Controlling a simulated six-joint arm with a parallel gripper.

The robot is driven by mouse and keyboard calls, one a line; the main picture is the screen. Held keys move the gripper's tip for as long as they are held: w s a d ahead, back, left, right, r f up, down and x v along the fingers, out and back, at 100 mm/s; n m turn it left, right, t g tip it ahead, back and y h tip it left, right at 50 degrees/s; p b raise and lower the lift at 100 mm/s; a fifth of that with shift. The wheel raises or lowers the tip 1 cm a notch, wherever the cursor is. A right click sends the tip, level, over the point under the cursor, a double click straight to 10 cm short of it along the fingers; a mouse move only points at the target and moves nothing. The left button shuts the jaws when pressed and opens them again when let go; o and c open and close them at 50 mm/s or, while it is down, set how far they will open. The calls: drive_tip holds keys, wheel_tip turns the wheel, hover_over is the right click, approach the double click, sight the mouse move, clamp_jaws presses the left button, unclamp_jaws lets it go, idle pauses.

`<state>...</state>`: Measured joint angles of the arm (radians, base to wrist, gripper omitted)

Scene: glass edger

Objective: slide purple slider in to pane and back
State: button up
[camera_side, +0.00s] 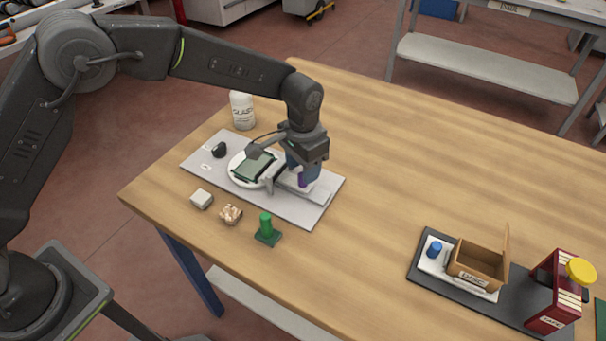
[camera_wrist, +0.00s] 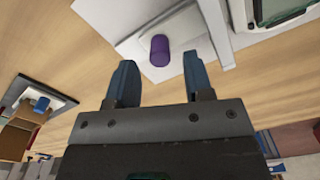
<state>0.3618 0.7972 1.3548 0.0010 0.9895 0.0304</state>
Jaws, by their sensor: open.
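The purple slider knob (camera_wrist: 159,51) stands upright on a pale carriage on the white base plate (camera_wrist: 95,12). In the wrist view it shows beyond and between the two blue fingertips of my gripper (camera_wrist: 159,76), which is open and empty. In the side view my gripper (camera_side: 302,178) is low over the slider end of the plate and hides most of the purple knob (camera_side: 306,185). The green-tinted glass pane (camera_side: 254,166) lies on a round white holder (camera_side: 235,179), left of my gripper. A corner of the pane also shows at the wrist view's upper right (camera_wrist: 285,10).
A white bottle (camera_side: 242,111) stands behind the plate. A black knob (camera_side: 219,149) sits on its left part. A white block (camera_side: 201,199), a brownish lump (camera_side: 231,214) and a green peg (camera_side: 266,228) stand in front. A cardboard box (camera_side: 478,267) and red rack (camera_side: 555,290) are far right; mid-table is clear.

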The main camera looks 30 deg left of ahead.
sight(289, 175)
drive_tip(key=shift+f, duration=1.55)
clamp_jaws()
